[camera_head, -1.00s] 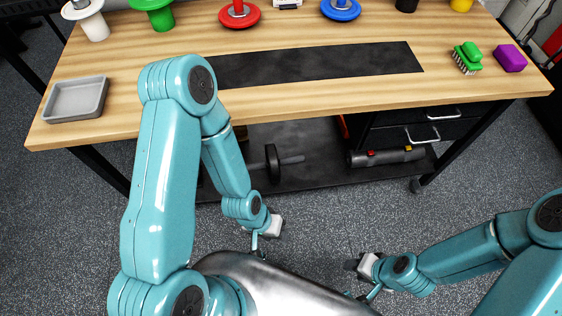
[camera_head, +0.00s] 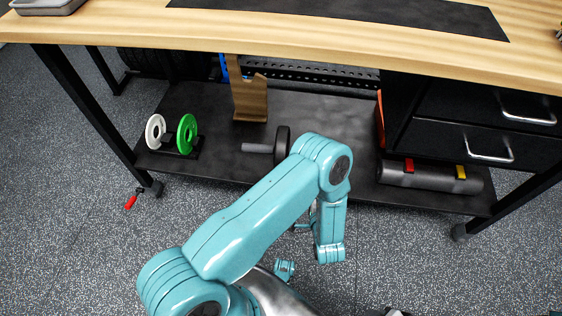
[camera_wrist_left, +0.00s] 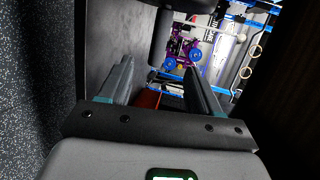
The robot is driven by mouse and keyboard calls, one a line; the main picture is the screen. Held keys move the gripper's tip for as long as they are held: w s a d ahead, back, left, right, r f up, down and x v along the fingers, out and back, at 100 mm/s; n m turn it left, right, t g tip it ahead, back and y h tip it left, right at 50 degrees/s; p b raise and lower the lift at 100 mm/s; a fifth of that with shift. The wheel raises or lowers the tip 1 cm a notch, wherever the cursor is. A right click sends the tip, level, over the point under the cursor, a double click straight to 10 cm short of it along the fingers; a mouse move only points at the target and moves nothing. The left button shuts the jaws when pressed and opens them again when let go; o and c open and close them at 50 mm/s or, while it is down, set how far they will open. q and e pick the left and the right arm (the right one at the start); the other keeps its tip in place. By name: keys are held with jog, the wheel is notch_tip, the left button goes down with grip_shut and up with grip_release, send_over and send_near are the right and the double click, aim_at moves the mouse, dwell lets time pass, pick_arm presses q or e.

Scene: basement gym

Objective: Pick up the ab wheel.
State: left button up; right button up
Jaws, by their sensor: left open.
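The ab wheel (camera_head: 283,143) lies on the lower shelf under the workbench, a dark wheel with a grey handle reaching left. Its right side is partly hidden by my left arm's elbow. My left gripper is hidden behind its own arm in the head view. In the left wrist view my left gripper (camera_wrist_left: 158,68) is open, with nothing gripped. A dark upright shape (camera_wrist_left: 159,38) stands beyond the fingertips; I cannot tell for sure that it is the ab wheel. At the bottom edge of the head view only a sliver of my right gripper (camera_head: 396,313) seems to show.
The lower shelf (camera_head: 225,165) also holds white (camera_head: 155,131) and green (camera_head: 186,134) plates, a wooden stand (camera_head: 249,100) and a grey roll (camera_head: 430,176). The bench top (camera_head: 330,40) overhangs it. Black drawers (camera_head: 478,115) are at the right.

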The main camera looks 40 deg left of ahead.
pick_arm(q)
jog(key=b+x, duration=0.3)
jog(key=x, duration=0.8)
jog(key=shift+s+a+r, duration=0.15)
jog(key=shift+a, duration=0.1)
jog(key=b+x, duration=0.1)
jog(key=x, duration=0.2)
jog(key=b+x, duration=0.1)
jog(key=shift+s+a+f+b, duration=0.15)
jog(key=shift+a+f+b, duration=0.15)
jog(key=shift+a, duration=0.2)
jog(key=shift+a+r, duration=0.1)
jog(key=shift+a, duration=0.05)
jog(key=shift+w+r, duration=0.1)
jog(key=shift+w, duration=0.1)
grip_shut()
pick_arm(e)
jog(key=shift+m, duration=0.3)
jog(key=f, duration=0.1)
jog(key=w+d+f, duration=0.1)
jog(key=f, duration=0.3)
jog(key=shift+w+d+f, duration=0.2)
jog(key=shift+d, duration=0.1)
